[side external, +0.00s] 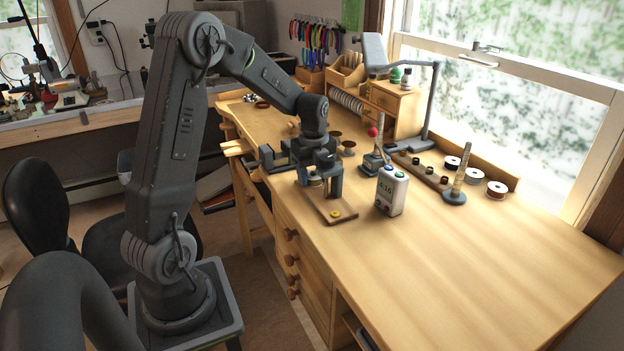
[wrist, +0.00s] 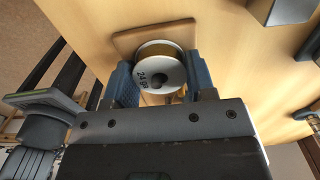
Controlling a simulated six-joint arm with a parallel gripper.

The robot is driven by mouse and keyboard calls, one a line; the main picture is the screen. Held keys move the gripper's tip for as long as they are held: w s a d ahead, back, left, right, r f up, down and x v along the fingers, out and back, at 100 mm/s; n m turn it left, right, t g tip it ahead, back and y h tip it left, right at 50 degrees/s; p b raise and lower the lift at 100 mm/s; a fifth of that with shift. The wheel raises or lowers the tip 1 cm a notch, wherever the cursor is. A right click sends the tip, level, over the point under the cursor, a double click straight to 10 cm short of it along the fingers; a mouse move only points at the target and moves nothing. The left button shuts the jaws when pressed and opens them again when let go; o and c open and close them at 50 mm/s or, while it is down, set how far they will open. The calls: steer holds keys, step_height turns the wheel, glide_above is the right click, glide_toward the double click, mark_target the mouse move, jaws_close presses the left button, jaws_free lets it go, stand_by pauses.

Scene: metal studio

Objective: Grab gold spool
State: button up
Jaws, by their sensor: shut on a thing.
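The gold spool shows in the wrist view (wrist: 161,74) with a white top flange, a dark centre hole, dark printed marks and a gold band at its far edge. My gripper (wrist: 160,85) has its blue-grey fingers on both sides of the spool, shut on it. In the side external view, my gripper (side external: 319,184) is low over a small wooden board (side external: 340,216), with the spool (side external: 315,181) partly hidden between the fingers. I cannot tell whether the spool touches the board.
Further right are a post on a round base (side external: 456,180) and several spools (side external: 471,175). A lamp (side external: 430,100) and wooden drawers (side external: 392,105) stand behind. The right front bench is clear.

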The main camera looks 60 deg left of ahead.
steer(key=shift+w+r, duration=0.15)
steer(key=shift+w, duration=0.1)
steer(key=shift+c, duration=0.4)
